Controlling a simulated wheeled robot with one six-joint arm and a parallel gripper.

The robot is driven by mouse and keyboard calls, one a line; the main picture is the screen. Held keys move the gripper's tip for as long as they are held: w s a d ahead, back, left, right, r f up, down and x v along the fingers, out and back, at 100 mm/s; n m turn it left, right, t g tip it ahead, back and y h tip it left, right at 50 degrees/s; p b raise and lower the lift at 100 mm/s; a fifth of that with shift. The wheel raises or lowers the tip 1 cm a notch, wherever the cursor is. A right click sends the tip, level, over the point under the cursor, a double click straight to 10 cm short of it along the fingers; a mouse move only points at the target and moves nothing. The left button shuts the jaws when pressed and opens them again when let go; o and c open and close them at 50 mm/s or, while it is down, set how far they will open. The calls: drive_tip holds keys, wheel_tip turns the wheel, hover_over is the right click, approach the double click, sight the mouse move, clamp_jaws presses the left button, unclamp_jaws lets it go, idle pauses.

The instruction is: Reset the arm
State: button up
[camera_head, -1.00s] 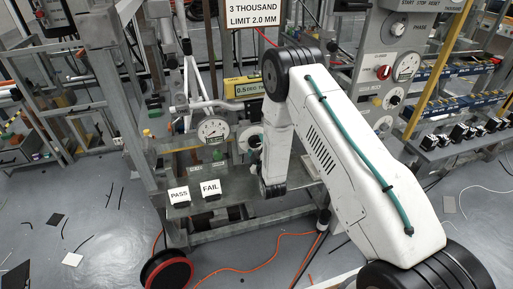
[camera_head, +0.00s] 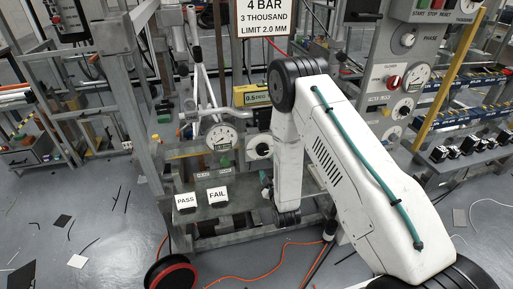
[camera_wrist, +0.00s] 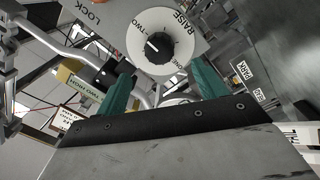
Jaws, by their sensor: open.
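My white arm (camera_head: 350,165) with black joint rings and a green hose reaches over the test bench in the head view. Its forearm hangs down in front of the bench, and my gripper is mostly hidden there. In the wrist view my gripper (camera_wrist: 163,88) shows two green fingers set wide apart, with nothing held between them. A round white dial plate with a black knob (camera_wrist: 160,47) and the word RAISE lies beyond the fingertips. I cannot tell how far off it is.
PASS (camera_head: 186,201) and FAIL (camera_head: 218,195) cards stand on the bench's left front, near a round gauge (camera_head: 221,138). A red-rimmed reel (camera_head: 172,274) and orange cable lie on the floor. Shelving with black parts (camera_head: 468,146) stands right. Scraps litter the left floor.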

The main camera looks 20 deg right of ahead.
wheel_tip(320, 180, up, 12)
drive_tip(key=m+g, duration=0.3)
drive_tip(key=g, duration=0.1)
hover_over(268, 149)
drive_tip(key=s+a, duration=0.2)
drive_tip(key=s, duration=0.3)
drive_tip(key=s+r+m+g, duration=0.2)
drive_tip(key=s+r+g, duration=0.3)
drive_tip(key=r, duration=0.5)
drive_tip(key=s+d+r+m+g, duration=0.1)
drive_tip(key=s+r, duration=0.3)
drive_tip(key=s, duration=0.9)
drive_tip(key=s+d+r+m+g, duration=0.1)
drive_tip(key=s+r+m+g, duration=0.2)
drive_tip(key=s, duration=1)
drive_tip(key=s+d+r+m+g, duration=0.1)
drive_tip(key=s+r+g, duration=0.3)
drive_tip(key=s, duration=1)
wheel_tip(268, 149, up, 3)
drive_tip(key=shift+f+m+y, duration=0.15)
drive_tip(key=shift+m+y, duration=0.15)
drive_tip(key=shift+m, duration=0.3)
drive_tip(key=shift+d, duration=0.1)
